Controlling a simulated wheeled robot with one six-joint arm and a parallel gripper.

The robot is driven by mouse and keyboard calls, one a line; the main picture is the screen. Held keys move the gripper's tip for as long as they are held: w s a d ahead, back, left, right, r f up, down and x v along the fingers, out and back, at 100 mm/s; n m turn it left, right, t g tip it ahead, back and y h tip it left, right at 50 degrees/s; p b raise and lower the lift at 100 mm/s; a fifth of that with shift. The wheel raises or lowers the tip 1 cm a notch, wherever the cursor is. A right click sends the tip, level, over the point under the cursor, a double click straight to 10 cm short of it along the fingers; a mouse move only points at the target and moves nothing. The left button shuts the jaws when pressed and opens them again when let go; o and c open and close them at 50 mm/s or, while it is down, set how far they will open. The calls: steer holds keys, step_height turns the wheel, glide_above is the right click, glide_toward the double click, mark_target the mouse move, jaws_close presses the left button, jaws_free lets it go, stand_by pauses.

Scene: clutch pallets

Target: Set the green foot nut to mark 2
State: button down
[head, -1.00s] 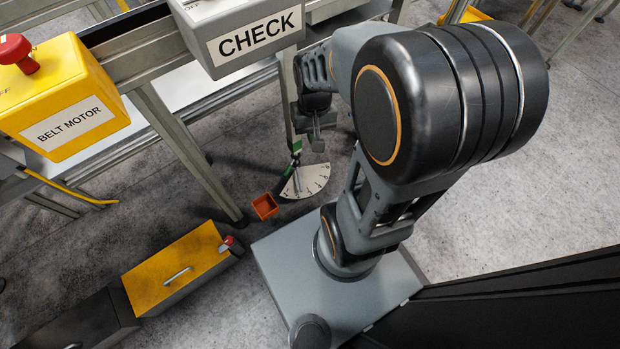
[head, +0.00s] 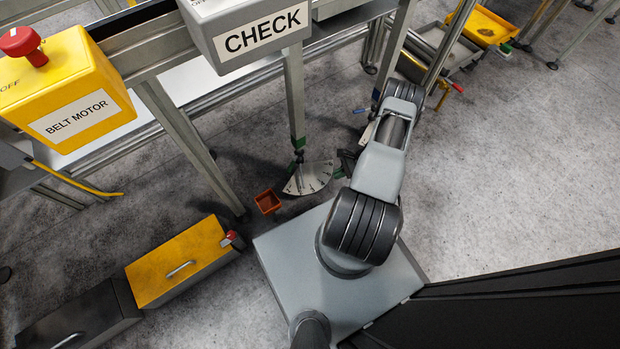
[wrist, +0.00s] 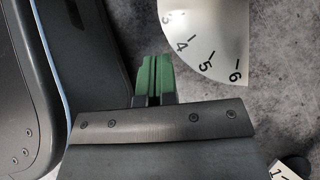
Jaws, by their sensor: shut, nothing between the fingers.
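The green foot nut (head: 298,143) is at the bottom of the leg under the CHECK box, above a white fan-shaped dial (head: 312,179). Its setting is too small to read in the head view. My gripper (head: 339,173) is low beside the dial's right edge, apart from the nut. In the wrist view my gripper's green fingertips (wrist: 153,77) are together with nothing between them. The dial (wrist: 212,35) is to their upper right there, with marks 3 to 6 showing. The nut is not in the wrist view.
An orange-red bin (head: 268,201) stands left of the dial. A second white plate (head: 367,132) is partly hidden behind my arm; a plate marked 1 (wrist: 283,171) shows in the wrist view corner. A yellow-topped box (head: 175,262) is lower left.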

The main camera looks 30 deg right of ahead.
mark_target(302, 176)
steer(key=shift+m+t+h, duration=0.3)
steer(key=shift+m+t, duration=0.2)
steer(key=shift+m, duration=0.1)
steer(key=w+a+f+b, duration=0.1)
steer(key=f, duration=0.1)
steer(key=w+a+f+b, duration=0.1)
steer(key=w+a+f, duration=0.1)
steer(key=w+a+f+b, duration=0.1)
steer(key=a+f, duration=0.1)
steer(key=shift+w+f, duration=0.2)
steer(key=shift+w, duration=0.2)
steer(key=a, duration=0.1)
steer(key=w+a, duration=0.1)
steer(key=shift+a+f+b, duration=0.1)
steer(key=shift+a+b, duration=0.25)
steer(key=shift+a, duration=0.05)
steer(key=shift+w+a, duration=0.3)
steer(key=shift+a, duration=0.4)
